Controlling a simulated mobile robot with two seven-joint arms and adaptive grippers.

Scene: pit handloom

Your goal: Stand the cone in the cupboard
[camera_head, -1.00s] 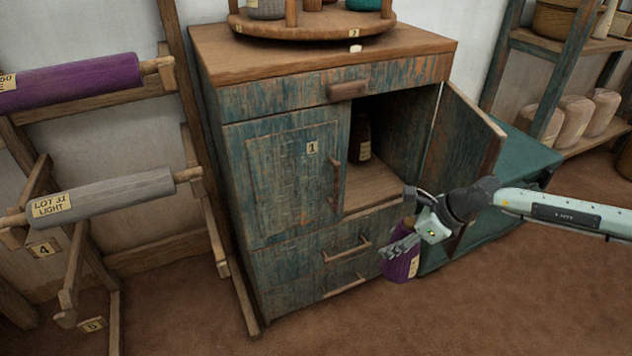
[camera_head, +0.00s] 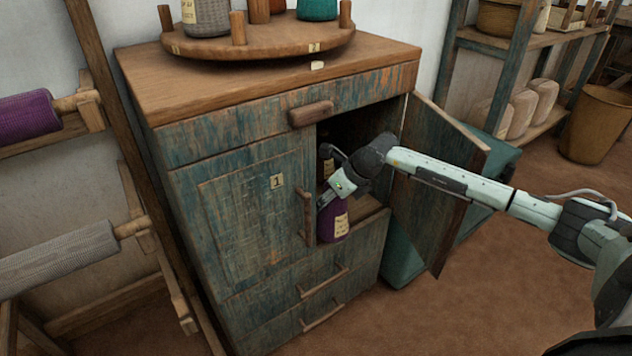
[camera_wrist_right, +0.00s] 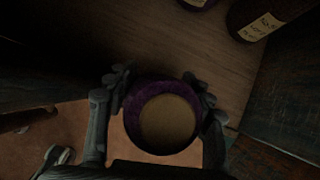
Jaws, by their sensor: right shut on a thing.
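The purple cone (camera_head: 333,221) with a pale label is held upright at the opening of the blue-green cupboard (camera_head: 242,207). My right gripper (camera_head: 332,200) is shut on it. In the right wrist view, the fingers of my right gripper (camera_wrist_right: 158,92) grip both sides of the cone (camera_wrist_right: 164,116), seen end on with a pale round middle. The cupboard's right door (camera_head: 436,180) stands open. A dark labelled bottle (camera_wrist_right: 262,18) stands inside on the shelf, with part of another purple thing (camera_wrist_right: 200,3) beside it. I cannot tell whether the cone touches the shelf. My left gripper is not in view.
The left door (camera_head: 240,215) is shut. A round wooden turntable (camera_head: 258,44) with cones and pegs stands on top. A rack with yarn rolls (camera_head: 62,258) is at the left. The wooden cupboard floor (camera_wrist_right: 160,52) is bare in front of the bottle.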

